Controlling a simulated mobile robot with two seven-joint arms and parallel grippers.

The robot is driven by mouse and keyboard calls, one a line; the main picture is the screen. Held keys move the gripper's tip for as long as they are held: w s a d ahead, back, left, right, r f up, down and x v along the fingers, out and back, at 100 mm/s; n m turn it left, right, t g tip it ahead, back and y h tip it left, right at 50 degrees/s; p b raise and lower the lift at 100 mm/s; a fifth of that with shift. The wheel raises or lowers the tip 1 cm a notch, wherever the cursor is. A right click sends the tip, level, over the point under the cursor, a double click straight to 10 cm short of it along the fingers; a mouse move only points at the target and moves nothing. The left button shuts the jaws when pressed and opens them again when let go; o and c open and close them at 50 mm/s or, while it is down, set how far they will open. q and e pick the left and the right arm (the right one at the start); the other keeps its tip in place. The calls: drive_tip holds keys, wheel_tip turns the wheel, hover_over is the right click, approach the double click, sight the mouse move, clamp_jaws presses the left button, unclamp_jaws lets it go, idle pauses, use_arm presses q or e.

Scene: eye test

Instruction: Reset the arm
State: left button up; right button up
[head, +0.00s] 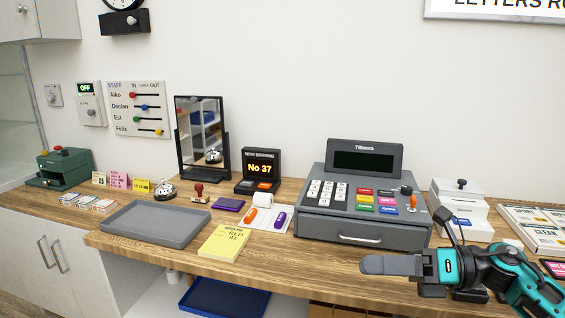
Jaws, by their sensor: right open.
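My right gripper (378,266) is in the head view at the lower right, in front of the cash register's drawer and above the counter's front edge. Its grey fingers point left and are seen nearly edge-on, so they overlap. It is open, with nothing seen between the fingers. My teal and black right arm (535,290) comes in from the lower right corner. My left gripper and left arm are not in view.
The wooden counter (150,249) holds a grey cash register (365,195), grey tray (155,223), yellow pad (226,240), number display (261,165) and mirror (203,130). White boxes (460,200) stand behind my right arm. A blue tray (225,298) sits below.

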wheel_tip(320, 180, down, 14)
drive_tip(key=s+m+t+h, duration=0.2)
drive_tip(key=m+t+h, duration=0.9)
drive_tip(key=m, duration=1.7)
drive_tip(key=s+f+m+g+h, duration=0.3)
drive_tip(key=s+f+m, duration=0.9)
drive_tip(key=f, duration=0.4)
drive_tip(key=shift+s+g+h, duration=0.4)
drive_tip(key=shift+s+g, duration=0.1)
drive_tip(key=shift+s, duration=0.4)
